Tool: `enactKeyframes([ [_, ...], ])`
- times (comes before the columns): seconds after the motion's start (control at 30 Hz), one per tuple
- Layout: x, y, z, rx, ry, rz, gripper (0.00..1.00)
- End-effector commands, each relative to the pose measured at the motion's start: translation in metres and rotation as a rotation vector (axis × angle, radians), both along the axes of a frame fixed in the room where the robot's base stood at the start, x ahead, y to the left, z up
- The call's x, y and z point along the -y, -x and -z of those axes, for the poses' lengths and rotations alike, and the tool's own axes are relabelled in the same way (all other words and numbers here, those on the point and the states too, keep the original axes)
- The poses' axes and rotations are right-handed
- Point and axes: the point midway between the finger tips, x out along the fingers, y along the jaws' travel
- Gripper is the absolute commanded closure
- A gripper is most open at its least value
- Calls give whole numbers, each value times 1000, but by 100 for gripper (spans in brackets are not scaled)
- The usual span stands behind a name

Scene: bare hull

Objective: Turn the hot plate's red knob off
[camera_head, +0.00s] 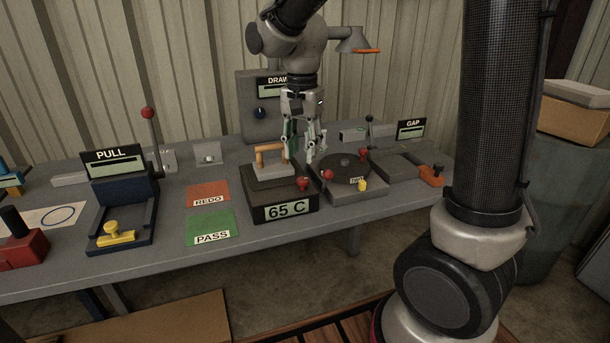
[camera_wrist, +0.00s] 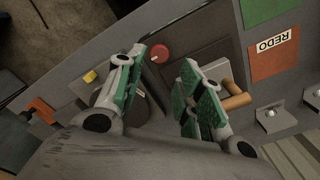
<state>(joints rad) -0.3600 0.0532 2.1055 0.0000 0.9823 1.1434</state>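The hot plate (camera_head: 285,200) is a dark box on the bench with a "65 C" display on its front. Its red knob (camera_head: 303,184) sits at the front right corner of its top; in the wrist view the red knob (camera_wrist: 160,53) shows a pale pointer mark. A grey block with a wooden handle (camera_head: 272,167) rests on the plate; the handle (camera_wrist: 234,96) also shows in the wrist view. My gripper (camera_head: 304,152) is open and empty, pointing down above and behind the knob. In the wrist view the knob appears beyond and between the fingertips (camera_wrist: 165,68), apart from them.
Red REDO (camera_head: 208,192) and green PASS (camera_head: 212,226) mats lie left. A "DRAW" panel (camera_head: 262,95) stands behind.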

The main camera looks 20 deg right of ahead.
Motion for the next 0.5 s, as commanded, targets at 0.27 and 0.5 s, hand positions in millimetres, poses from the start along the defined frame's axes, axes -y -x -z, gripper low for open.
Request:
enactKeyframes([
  [0.27,1,1,44,-4,1,4,63],
  [0.5,1,1,71,-2,1,3,63],
])
